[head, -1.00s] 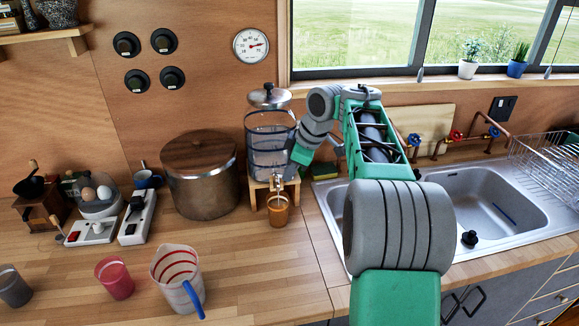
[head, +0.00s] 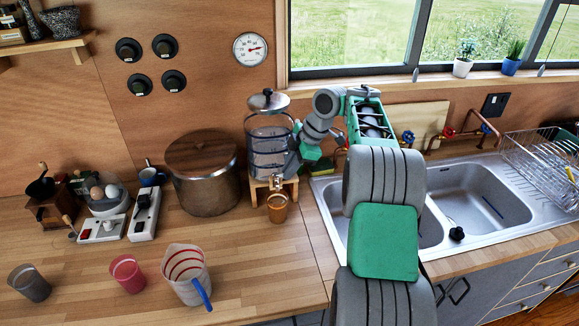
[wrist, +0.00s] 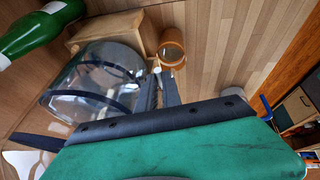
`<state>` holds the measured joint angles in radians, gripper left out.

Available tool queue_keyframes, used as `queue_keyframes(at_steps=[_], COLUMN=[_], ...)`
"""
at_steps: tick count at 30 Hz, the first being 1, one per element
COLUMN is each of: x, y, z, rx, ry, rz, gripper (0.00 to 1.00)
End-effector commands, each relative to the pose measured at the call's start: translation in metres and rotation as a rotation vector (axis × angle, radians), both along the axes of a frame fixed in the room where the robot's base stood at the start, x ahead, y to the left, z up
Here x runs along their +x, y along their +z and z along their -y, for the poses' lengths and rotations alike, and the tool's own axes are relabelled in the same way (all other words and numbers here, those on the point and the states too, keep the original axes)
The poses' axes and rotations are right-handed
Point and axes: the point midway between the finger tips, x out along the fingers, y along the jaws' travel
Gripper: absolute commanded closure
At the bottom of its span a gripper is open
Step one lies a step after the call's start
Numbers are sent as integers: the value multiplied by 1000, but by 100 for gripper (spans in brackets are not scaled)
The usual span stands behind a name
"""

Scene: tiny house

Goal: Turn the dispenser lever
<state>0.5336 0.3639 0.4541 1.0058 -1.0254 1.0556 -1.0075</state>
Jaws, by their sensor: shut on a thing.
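The glass dispenser (head: 268,150) with dark bands and a metal lid stands on a small wooden stand (head: 291,188) against the back wall. Its tap and lever (head: 276,182) are at the front, low down, above an amber cup (head: 277,208). My gripper (head: 283,180) is at the tap, coming in from the right. In the wrist view, its dark fingers (wrist: 161,82) are close together at the tap, shut on the lever, which they mostly hide. The dispenser (wrist: 95,85) lies left of the fingers there, and the cup (wrist: 172,50) is just beyond the tips.
A large metal pot (head: 203,185) stands left of the dispenser. A measuring jug (head: 187,275), a red cup (head: 127,273) and a grey cup (head: 30,284) stand on the counter. The sink (head: 475,205) is at right, under my arm. Counter in front of the amber cup is clear.

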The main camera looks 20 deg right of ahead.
Motion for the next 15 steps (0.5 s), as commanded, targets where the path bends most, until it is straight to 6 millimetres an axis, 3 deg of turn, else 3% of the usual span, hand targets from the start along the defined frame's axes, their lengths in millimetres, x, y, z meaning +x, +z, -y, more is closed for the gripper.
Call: queue_keyframes(at_steps=[7,8,15], x=[1,1,0], y=[1,1,1], z=[0,0,0], rx=[0,0,0], ry=[0,0,-1], rz=[3,3,2], gripper=[100,89,70])
